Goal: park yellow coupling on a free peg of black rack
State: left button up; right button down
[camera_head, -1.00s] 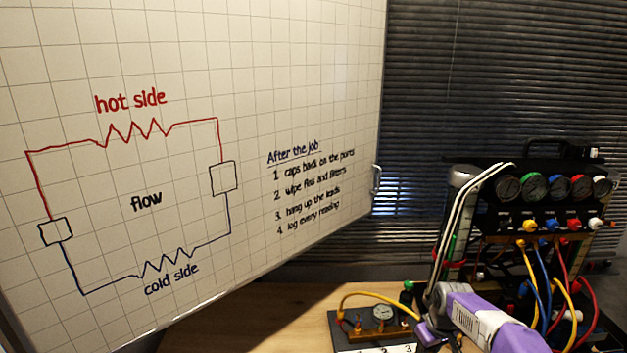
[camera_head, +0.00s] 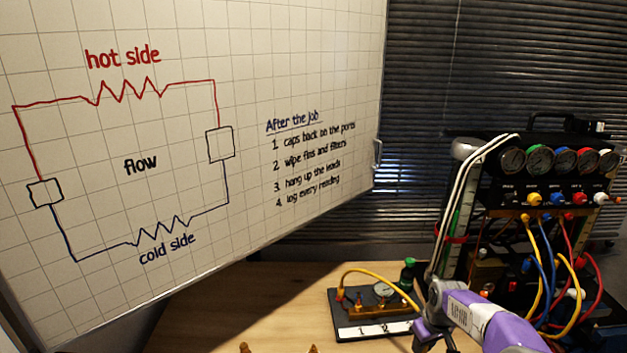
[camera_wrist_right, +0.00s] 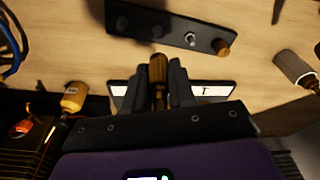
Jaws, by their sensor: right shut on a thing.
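My right gripper (camera_wrist_right: 158,85) is shut on an amber-brown piece (camera_wrist_right: 158,70), which looks like the yellow coupling, between its two dark fingers. In the head view my right gripper (camera_head: 424,333) is low at the right, in front of the numbered black plate; the held piece cannot be made out there. In the right wrist view a black bar with several pegs, seemingly the black rack (camera_wrist_right: 174,30), lies beyond the fingertips. Its right end peg carries an amber cap-like piece (camera_wrist_right: 222,47); the other pegs look bare. The held piece appears apart from the bar. My left gripper is out of view.
A black plate (camera_head: 350,329) with a gauge, brass fittings and a yellow hose (camera_head: 372,272) stands on the wooden table (camera_head: 250,300). A gauge rig (camera_head: 560,170) with coloured hoses stands at the right. A whiteboard (camera_head: 250,60) fills the left. A yellow bottle-like piece (camera_wrist_right: 72,97) shows in the wrist view.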

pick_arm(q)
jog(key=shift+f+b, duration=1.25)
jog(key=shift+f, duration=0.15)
pick_arm(e)
jog(key=shift+f, duration=2.25)
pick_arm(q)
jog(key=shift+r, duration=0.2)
pick_arm(e)
jog(key=shift+m, duration=0.3)
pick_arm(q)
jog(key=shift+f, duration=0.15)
pick_arm(e)
jog(key=shift+f, duration=0.25)
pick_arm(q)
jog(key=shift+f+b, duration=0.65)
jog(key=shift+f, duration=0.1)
pick_arm(e)
jog(key=shift+f, duration=1.35)
jog(key=shift+f, duration=0.1)
jog(key=c, duration=0.5)
grip_release()
jog(key=shift+c, duration=0.2)
